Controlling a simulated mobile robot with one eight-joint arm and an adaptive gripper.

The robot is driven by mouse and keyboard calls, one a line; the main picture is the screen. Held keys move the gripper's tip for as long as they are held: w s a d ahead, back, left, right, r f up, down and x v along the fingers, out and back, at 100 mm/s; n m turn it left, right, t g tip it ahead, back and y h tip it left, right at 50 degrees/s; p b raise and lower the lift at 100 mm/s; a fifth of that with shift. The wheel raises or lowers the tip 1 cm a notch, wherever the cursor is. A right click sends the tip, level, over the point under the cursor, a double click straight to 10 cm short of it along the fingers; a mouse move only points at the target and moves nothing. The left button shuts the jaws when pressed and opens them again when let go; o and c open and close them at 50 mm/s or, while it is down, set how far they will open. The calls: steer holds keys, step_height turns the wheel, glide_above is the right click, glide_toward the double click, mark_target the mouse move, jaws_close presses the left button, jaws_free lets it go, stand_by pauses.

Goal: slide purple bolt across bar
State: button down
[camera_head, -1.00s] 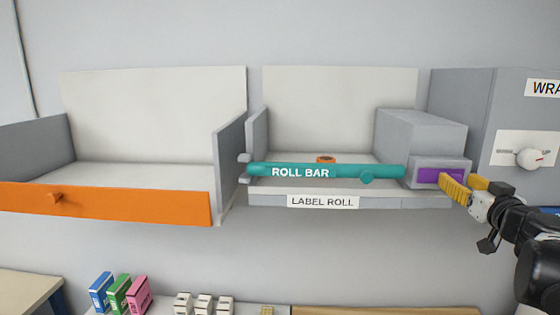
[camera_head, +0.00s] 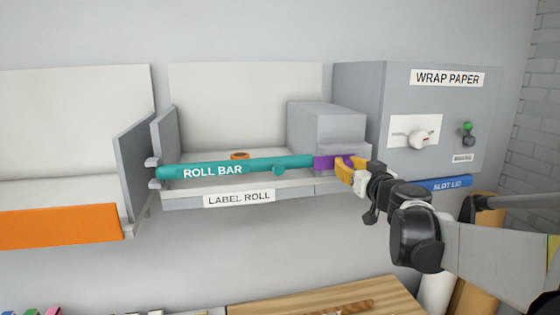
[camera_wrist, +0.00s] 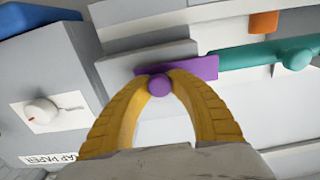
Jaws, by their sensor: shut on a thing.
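The purple bolt (camera_head: 325,162) sits at the grey housing right of the label roll bay. Its left end meets the right end of the teal roll bar (camera_head: 235,165); I cannot tell whether it overlaps it. My gripper (camera_head: 347,164), with yellow fingers, is at the bolt's right part. In the wrist view my gripper (camera_wrist: 158,78) is shut on the round knob (camera_wrist: 159,86) of the purple bolt (camera_wrist: 200,68). The teal bar (camera_wrist: 250,54) shows there too, with its own knob. The fingers hide part of the bolt in the head view.
The wrap paper cabinet (camera_head: 360,90), with a white dial, stands close right of my gripper. A blue slot lid (camera_head: 447,184) is below it. An orange-fronted open bay (camera_head: 60,226) is at left. A wooden board (camera_head: 330,295) lies below; the wall under the bay is clear.

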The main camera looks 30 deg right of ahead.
steer(key=shift+w+a, duration=0.25)
steer(key=shift+a, duration=0.85)
steer(key=c, duration=1.4)
jaws_free()
steer(key=shift+o, duration=1.1)
steer(key=shift+s+a, duration=0.1)
steer(key=shift+a, duration=0.15)
steer(key=shift+d, duration=0.15)
